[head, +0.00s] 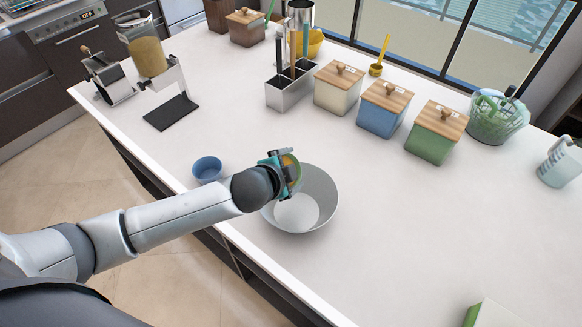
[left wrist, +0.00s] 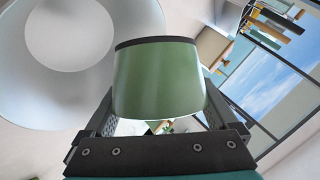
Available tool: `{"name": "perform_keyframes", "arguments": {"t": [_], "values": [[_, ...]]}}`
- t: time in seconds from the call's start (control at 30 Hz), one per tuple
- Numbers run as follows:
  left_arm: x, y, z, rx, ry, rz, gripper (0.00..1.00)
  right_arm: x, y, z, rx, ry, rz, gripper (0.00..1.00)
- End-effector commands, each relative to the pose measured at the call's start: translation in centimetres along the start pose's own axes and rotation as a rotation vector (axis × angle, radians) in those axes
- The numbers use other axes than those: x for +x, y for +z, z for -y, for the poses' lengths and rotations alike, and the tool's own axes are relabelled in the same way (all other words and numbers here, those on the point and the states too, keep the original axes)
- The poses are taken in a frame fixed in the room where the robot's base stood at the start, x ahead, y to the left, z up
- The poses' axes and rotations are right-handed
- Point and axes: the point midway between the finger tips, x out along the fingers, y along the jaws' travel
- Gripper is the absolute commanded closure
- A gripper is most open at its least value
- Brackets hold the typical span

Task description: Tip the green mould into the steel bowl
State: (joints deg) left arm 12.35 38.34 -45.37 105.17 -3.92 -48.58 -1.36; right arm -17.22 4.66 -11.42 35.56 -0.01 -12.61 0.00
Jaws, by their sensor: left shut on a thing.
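The steel bowl (head: 322,196) stands on the white counter near its front edge. My left gripper (head: 288,170) is above the bowl's left rim and is shut on the green mould (left wrist: 158,78). In the left wrist view the mould sits between the two fingers, with its dark rim toward the top of the picture. The bowl (left wrist: 40,100) shows behind it at the upper left. In the head view the mould is mostly hidden by the gripper and looks tilted, with something yellow-orange showing at it. My right gripper is not in view.
A small blue bowl (head: 207,168) stands left of the steel bowl. Lidded white, blue (head: 381,112) and green boxes, a utensil holder (head: 290,88) and a green basket (head: 496,120) stand farther back. The counter (head: 420,230) right of the bowl is clear.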

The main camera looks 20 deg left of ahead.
Motion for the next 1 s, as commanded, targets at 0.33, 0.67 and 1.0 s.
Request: {"name": "perform_keyframes", "arguments": {"t": [0.33,0.67,1.0], "values": [[0.3,-0.5,-0.7,0.308,-0.148,0.196,0.75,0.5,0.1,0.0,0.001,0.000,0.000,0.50],[0.1,-1.3,-1.1,0.627,-0.301,0.401,0.75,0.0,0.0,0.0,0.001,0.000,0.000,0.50],[-0.1,-2.1,-1.3,0.904,-0.436,0.578,0.75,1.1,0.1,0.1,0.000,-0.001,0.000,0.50]]}}
